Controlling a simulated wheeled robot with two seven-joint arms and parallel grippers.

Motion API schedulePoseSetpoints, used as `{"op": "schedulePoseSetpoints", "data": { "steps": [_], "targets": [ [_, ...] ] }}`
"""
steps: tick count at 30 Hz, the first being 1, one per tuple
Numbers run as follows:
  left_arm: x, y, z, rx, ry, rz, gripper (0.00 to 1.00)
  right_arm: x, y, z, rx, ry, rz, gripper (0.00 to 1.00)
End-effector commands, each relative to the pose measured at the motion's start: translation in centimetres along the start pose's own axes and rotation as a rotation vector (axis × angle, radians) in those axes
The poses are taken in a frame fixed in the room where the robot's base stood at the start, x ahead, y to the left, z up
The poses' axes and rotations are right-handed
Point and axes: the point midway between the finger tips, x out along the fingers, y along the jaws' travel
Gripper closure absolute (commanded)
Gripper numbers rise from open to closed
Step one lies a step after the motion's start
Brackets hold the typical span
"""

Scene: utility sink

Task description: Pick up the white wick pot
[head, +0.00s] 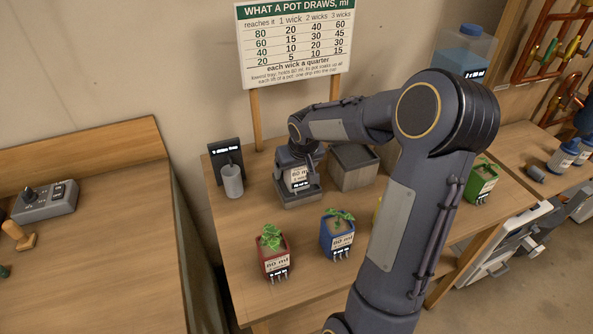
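My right arm reaches over the table from the lower right. Its gripper (297,157) points down over a small pale item with a white label (299,176), which stands on a grey base (299,196). This is probably the white wick pot, but the gripper covers its top. The fingers are too small and dark to tell whether they are open or shut on it. My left gripper is not in view.
A red pot (274,257) and a blue pot (338,235) with plants stand in front. A green pot (482,182) is at right; a yellow pot is mostly behind my arm. A sign stands behind.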

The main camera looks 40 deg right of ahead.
Motion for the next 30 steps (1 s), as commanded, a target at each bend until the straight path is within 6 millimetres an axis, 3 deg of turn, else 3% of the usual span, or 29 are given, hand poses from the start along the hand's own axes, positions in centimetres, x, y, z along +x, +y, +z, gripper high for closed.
{"op": "schedulePoseSetpoints", "data": {
  "steps": [1,12,14,23,30],
  "targets": [
    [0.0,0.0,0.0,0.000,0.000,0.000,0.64,0.0,0.0,0.0,0.000,0.000,0.000,0.27],
    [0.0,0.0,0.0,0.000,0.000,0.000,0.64,-0.1,0.0,0.0,0.000,0.000,0.000,0.74],
    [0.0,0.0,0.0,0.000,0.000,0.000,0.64,-0.1,0.0,-0.1,0.000,0.001,0.000,0.79],
    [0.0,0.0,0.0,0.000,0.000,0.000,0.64,-0.6,0.0,-0.3,0.000,0.002,0.000,0.79],
    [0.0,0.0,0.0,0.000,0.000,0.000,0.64,-3.5,0.1,-1.3,0.001,0.006,0.001,0.79]
  ]
}}
